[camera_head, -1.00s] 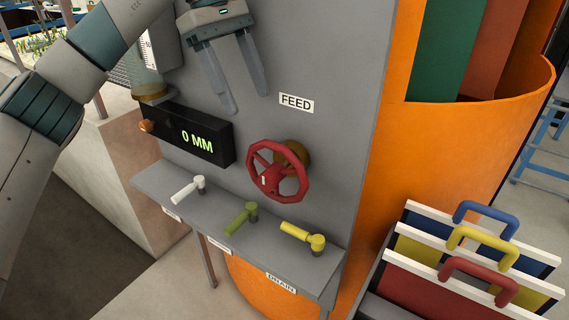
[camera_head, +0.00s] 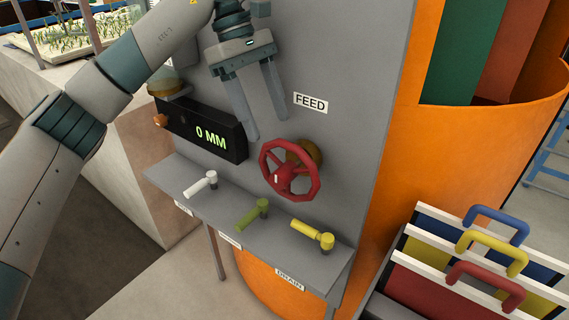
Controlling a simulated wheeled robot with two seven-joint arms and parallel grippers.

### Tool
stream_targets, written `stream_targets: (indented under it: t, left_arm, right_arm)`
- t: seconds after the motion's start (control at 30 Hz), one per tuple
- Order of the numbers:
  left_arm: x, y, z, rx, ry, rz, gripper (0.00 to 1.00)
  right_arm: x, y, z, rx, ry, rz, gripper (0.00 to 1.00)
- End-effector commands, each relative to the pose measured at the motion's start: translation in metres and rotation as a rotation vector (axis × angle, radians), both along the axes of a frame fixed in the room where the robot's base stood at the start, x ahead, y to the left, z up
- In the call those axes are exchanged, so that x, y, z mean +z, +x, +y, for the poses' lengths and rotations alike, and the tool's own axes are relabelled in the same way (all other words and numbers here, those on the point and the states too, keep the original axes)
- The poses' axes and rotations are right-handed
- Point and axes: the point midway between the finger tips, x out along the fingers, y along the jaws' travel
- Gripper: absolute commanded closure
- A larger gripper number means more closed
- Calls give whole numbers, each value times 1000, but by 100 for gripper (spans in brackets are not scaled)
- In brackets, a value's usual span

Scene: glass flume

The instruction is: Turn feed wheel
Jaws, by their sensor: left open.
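The red feed wheel (camera_head: 290,183) has a rim with spokes and a white mark near its hub. It sits on a brass-coloured mount (camera_head: 309,153) on the grey panel, below the FEED label (camera_head: 311,103). My left gripper (camera_head: 268,138) comes in from the upper left and points down. Its two long fingers are apart with nothing between them. The fingertips are just above the wheel's upper left rim in the picture; I cannot tell whether they touch it. My right gripper is not in view.
A black display (camera_head: 203,131) reads 0 MM, left of the wheel. Below, a grey shelf (camera_head: 172,172) carries white (camera_head: 201,184), green (camera_head: 252,214) and yellow (camera_head: 313,234) levers. An orange tank (camera_head: 470,150) and a rack of coloured, handled panels (camera_head: 470,265) stand at right.

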Motion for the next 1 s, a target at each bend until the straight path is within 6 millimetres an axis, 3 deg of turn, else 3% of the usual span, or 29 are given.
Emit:
stream_targets:
  t: [0.6,1.0]
  left_arm:
    - [-94,-24,-32,-1,0,3,38]
    - [-109,-27,-37,-1,0,0,38]
  right_arm:
    - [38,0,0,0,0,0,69]
    - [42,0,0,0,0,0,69]
